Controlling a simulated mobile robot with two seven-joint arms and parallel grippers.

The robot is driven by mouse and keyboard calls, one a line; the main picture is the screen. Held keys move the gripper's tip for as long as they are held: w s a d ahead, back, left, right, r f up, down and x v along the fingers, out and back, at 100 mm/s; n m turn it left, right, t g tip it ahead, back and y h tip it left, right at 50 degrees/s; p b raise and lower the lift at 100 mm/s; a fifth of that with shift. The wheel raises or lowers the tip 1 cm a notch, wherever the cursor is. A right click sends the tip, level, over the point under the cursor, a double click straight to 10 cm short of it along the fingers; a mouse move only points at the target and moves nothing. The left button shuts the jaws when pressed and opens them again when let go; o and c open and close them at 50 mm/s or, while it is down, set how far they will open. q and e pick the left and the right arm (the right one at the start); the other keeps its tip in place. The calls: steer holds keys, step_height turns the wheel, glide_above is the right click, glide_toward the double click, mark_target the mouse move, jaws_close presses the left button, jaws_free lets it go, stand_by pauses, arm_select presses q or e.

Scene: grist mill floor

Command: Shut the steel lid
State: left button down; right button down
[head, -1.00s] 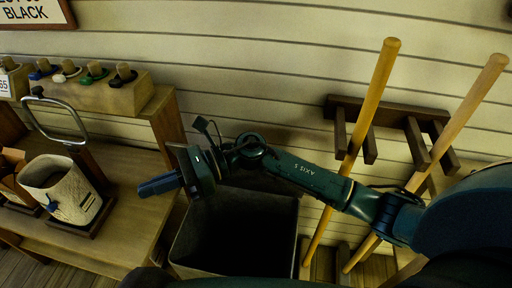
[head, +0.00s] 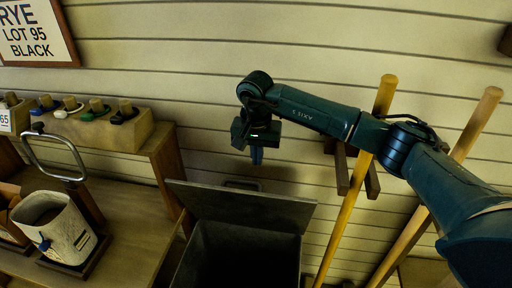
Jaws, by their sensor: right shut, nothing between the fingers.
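The steel lid (head: 240,207) is a dark grey panel at the back rim of a dark open bin (head: 235,255). It stands open, tilted up, and the inside of the bin shows below it. A small handle (head: 242,184) shows just past the lid's upper edge. My right gripper (head: 257,157) is shut and empty, fingers pointing down, above the lid's upper edge in the picture. I cannot tell whether it is behind the lid, but a gap shows between them. My left gripper is not in view.
Two wooden poles (head: 357,185) lean on a wall rack (head: 356,172) to the right. At left, a wooden bench (head: 125,215) holds a pale sack-like container (head: 60,228) and a metal hoop (head: 62,137). The plank wall closes off the back.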

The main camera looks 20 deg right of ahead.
mark_target(254, 183)
step_height(254, 183, down, 4)
steer(key=shift+w, duration=0.15)
steer(key=shift+s+a+f+p, duration=0.35)
steer(key=shift+s+a+p, duration=0.1)
steer(key=shift+s, duration=0.15)
steer(key=shift+s+a+f+p, duration=0.35)
steer(key=shift+s+p, duration=0.1)
steer(key=shift+s, duration=0.1)
steer(key=shift+s+a+f, duration=0.2)
steer(key=shift+s+f, duration=0.05)
steer(key=shift+s, duration=0.1)
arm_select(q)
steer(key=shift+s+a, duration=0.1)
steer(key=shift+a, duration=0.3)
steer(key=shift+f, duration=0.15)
arm_select(e)
steer(key=shift+f, duration=0.1)
